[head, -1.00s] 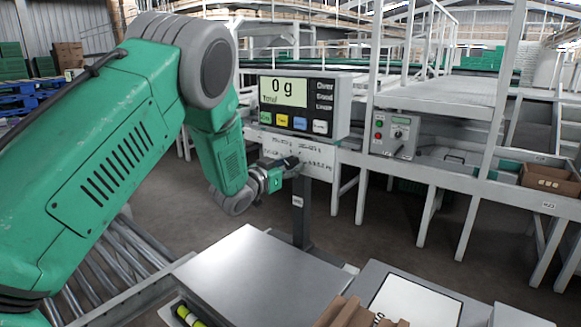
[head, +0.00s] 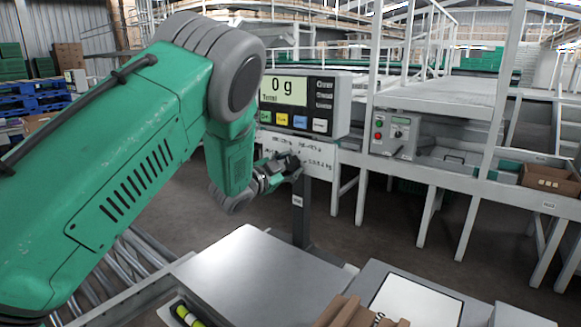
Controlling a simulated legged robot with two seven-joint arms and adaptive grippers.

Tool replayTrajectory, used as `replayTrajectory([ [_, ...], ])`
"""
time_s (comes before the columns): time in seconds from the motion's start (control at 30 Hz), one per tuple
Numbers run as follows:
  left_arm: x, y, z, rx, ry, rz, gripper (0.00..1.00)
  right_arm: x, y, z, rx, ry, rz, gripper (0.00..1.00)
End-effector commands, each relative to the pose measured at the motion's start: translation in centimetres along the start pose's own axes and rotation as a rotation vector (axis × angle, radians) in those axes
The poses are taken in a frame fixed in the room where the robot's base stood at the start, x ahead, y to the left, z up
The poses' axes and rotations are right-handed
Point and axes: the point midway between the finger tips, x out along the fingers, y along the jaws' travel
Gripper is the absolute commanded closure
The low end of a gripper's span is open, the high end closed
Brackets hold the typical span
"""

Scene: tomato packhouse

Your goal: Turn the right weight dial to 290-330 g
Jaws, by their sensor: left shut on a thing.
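The scale's display unit (head: 298,103) stands on a post and reads 0 g. Below it is a white label panel (head: 321,157) with small print too blurred to read surely. My left gripper (head: 292,163) is at the front of this panel, shut on what appears to be the right weight dial. The fingers and wrist hide the dial, so its pointer and setting cannot be read. My right gripper is not in view.
The bare metal weighing plate (head: 255,275) lies below the gripper. Brown cardboard (head: 350,312) and a white sheet (head: 415,302) are at the front. A grey control box (head: 395,134) stands to the right on the conveyor frame. Rollers lie at the lower left.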

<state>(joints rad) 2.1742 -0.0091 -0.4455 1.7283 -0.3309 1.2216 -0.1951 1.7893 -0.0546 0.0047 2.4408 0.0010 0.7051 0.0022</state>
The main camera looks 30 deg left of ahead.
Motion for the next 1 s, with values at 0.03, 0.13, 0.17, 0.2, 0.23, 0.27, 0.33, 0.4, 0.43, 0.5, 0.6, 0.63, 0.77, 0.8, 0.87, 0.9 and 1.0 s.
replayTrajectory([
  [0.03,0.0,0.1,0.1,0.005,-0.001,0.002,0.90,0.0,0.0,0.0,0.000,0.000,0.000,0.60],
  [0.13,0.0,0.1,0.1,0.010,-0.001,0.002,0.90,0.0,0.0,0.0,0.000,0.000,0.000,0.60],
  [0.17,0.0,0.1,0.1,0.011,-0.001,0.002,0.90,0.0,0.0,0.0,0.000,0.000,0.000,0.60],
  [0.2,0.0,0.1,0.1,0.011,-0.001,0.003,0.90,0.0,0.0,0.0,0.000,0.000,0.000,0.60],
  [0.23,0.0,0.1,0.1,0.011,-0.001,0.003,0.90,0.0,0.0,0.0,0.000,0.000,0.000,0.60],
  [0.27,0.0,0.1,0.1,0.011,-0.001,0.003,0.90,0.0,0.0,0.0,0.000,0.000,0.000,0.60],
  [0.33,0.0,0.2,0.1,0.011,-0.001,0.003,0.90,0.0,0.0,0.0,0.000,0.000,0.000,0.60],
  [0.4,0.0,0.2,0.1,0.010,-0.001,0.003,0.90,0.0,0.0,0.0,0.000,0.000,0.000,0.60],
  [0.43,0.0,0.2,0.1,0.010,-0.001,0.003,0.90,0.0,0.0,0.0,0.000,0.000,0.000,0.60],
  [0.5,0.0,0.2,0.1,0.010,-0.001,0.004,0.41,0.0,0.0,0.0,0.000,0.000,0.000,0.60],
  [0.6,0.0,0.2,0.1,0.010,-0.001,0.003,0.41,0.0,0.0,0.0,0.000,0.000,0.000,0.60],
  [0.63,0.0,0.1,0.1,0.010,-0.001,0.003,0.41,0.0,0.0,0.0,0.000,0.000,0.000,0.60],
  [0.77,0.0,0.1,0.1,0.010,-0.001,0.002,0.41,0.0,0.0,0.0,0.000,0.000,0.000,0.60],
  [0.8,-0.1,0.1,0.1,0.010,-0.001,0.002,0.41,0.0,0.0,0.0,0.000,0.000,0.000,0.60],
  [0.87,-0.2,0.1,0.1,0.010,-0.001,0.002,0.41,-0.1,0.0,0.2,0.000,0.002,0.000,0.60],
  [0.9,-0.5,0.1,0.1,0.010,-0.001,0.002,0.41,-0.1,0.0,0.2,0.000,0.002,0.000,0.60],
  [1.0,-1.8,0.1,0.2,0.009,-0.004,0.002,0.41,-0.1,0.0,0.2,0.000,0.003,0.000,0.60],
])
